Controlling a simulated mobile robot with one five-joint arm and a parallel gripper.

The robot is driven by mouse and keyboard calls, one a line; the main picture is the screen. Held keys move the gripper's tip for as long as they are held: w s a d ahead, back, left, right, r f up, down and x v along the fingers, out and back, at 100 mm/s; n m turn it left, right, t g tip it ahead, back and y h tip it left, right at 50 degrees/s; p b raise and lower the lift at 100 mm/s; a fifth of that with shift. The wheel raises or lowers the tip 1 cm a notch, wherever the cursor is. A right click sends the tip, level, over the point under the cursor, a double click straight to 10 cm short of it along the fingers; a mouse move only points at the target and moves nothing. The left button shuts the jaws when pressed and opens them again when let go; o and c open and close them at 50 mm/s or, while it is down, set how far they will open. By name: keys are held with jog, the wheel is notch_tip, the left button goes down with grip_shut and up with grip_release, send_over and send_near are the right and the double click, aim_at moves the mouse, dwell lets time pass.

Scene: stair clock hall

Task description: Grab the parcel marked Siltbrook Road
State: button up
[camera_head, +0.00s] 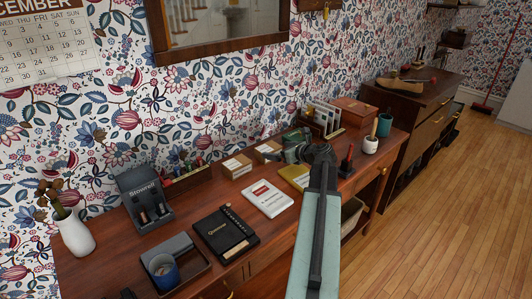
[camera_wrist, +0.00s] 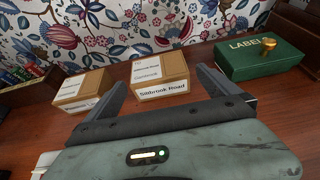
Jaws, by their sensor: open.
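The parcel marked Siltbrook Road (camera_wrist: 160,75) is a small brown box with white labels. It stands on the wooden desk between the lines of my two fingers in the wrist view, just beyond their tips. In the head view this parcel (camera_head: 268,151) is near the wall, left of my gripper (camera_head: 319,153). My gripper (camera_wrist: 162,84) is open and empty in the wrist view. A second similar parcel (camera_wrist: 80,90) stands just left of the left finger; its label is too small to read.
A green box with LABEL on it and a brass knob (camera_wrist: 262,60) stands close right of the right finger. A dark wooden rack (camera_wrist: 25,88) is at the left. In the head view, a white packet (camera_head: 267,198) and black book (camera_head: 225,233) lie on the desk (camera_head: 120,255).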

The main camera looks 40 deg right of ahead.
aim_at(268, 150)
jog(key=b+x, duration=0.2)
jog(key=x, duration=0.5)
jog(key=shift+s+a+f, duration=0.1)
jog(key=shift+a+f, duration=0.05)
jog(key=c, duration=1.3)
jog(key=shift+r, duration=0.2)
